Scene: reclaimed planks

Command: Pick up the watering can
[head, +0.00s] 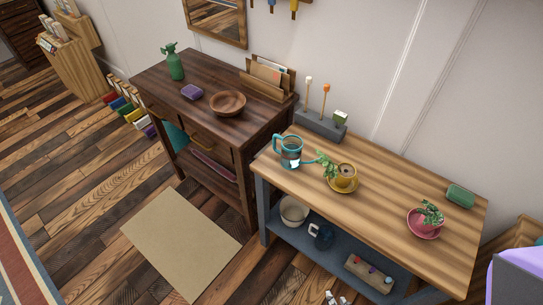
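The watering can (290,154) is teal-blue with a pale patch on its side. It stands upright on the left end of the light wooden table (385,205), near the table's left edge. Its spout points right, close to a leafy plant in a yellow pot (343,177) on a yellow saucer. Leaves of that plant come near the spout tip. Neither of my grippers can be made out for sure. A small pale grey shape at the bottom edge is too cut off to identify. Nothing is seen touching the can.
A grey holder (320,124) with upright tools stands behind the can. A pink potted plant (426,220) and a green cylinder (460,195) are at the right. A dark wooden dresser (185,83) stands close left. A beige mat (180,243) lies on the floor.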

